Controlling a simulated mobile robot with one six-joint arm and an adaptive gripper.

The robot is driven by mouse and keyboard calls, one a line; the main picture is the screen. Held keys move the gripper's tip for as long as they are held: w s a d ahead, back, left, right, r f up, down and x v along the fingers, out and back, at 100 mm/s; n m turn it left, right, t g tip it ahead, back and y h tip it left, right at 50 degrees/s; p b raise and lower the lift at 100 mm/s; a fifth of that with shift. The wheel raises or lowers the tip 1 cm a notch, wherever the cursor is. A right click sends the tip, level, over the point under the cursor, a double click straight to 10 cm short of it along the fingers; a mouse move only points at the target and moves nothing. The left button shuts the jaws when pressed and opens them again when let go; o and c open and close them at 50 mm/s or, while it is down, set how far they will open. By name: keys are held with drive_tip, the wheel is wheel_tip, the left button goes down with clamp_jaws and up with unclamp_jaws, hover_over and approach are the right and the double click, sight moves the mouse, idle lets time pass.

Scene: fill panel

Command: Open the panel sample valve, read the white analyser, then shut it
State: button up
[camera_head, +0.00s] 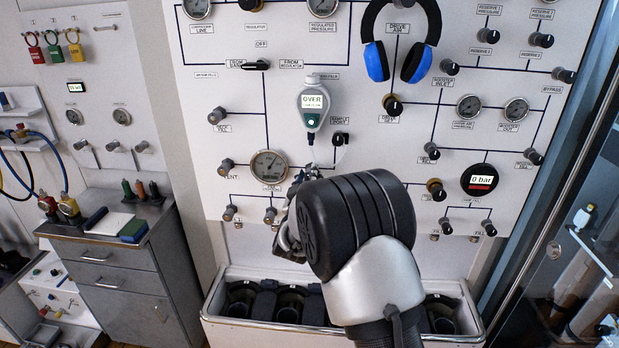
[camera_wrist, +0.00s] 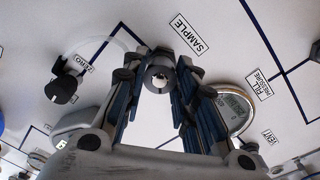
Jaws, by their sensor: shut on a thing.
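The white analyser (camera_head: 313,100) hangs upright on the panel, above my gripper in the head view. Its screen reads OVER, with smaller text below that I cannot read, and a green spot shows under the screen. My gripper (camera_head: 303,180) is at the panel below the analyser. In the wrist view my gripper (camera_wrist: 160,85) has its fingers on both sides of a small round valve knob (camera_wrist: 159,77), shut on it, beside the SAMPLE label. In the head view my gripper and wrist hide this knob. The knob's turn position cannot be told.
A round gauge (camera_head: 269,167) sits close left of my gripper; it shows in the wrist view too (camera_wrist: 236,108). A black knob (camera_head: 340,138) with a clear tube is close above right. Blue-black ear defenders (camera_head: 379,62) hang higher. A trough (camera_head: 225,330) stands below.

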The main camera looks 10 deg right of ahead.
drive_tip(key=n+p, duration=0.1)
drive_tip(key=n, duration=0.5)
drive_tip(key=shift+n, duration=0.4)
drive_tip(key=shift+y, duration=0.3)
drive_tip(key=o, duration=1)
drive_tip(key=shift+o, duration=0.2)
drive_tip(key=v, duration=1.2)
drive_tip(key=shift+f, duration=0.15)
